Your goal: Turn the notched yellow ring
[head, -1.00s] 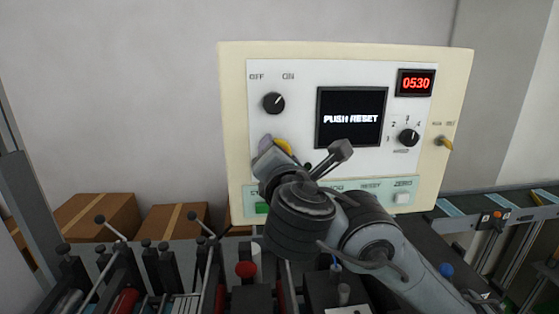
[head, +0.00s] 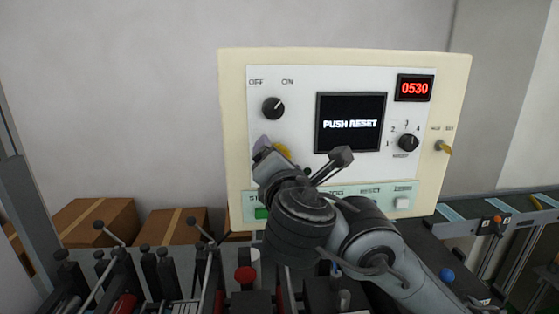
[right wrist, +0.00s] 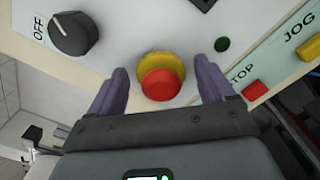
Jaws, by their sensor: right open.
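The yellow ring (right wrist: 160,61) sits on the white panel around a red mushroom button (right wrist: 161,85). A strip of the ring also shows in the head view (head: 283,151), mostly hidden behind my right gripper (head: 268,146). In the right wrist view, the right gripper (right wrist: 161,82) is open, with one purple finger on each side of the ring and button. Gaps show between both fingers and the ring. I cannot make out the ring's notches. My left gripper is not in view.
Around the ring are the OFF/ON knob (head: 273,108), a green lamp (right wrist: 222,44), a red STOP button (right wrist: 255,91) and a yellow JOG button (right wrist: 311,47). The display (head: 350,122) reads PUSH RESET. Levers and posts stand below the panel. Cardboard boxes (head: 95,218) lie behind left.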

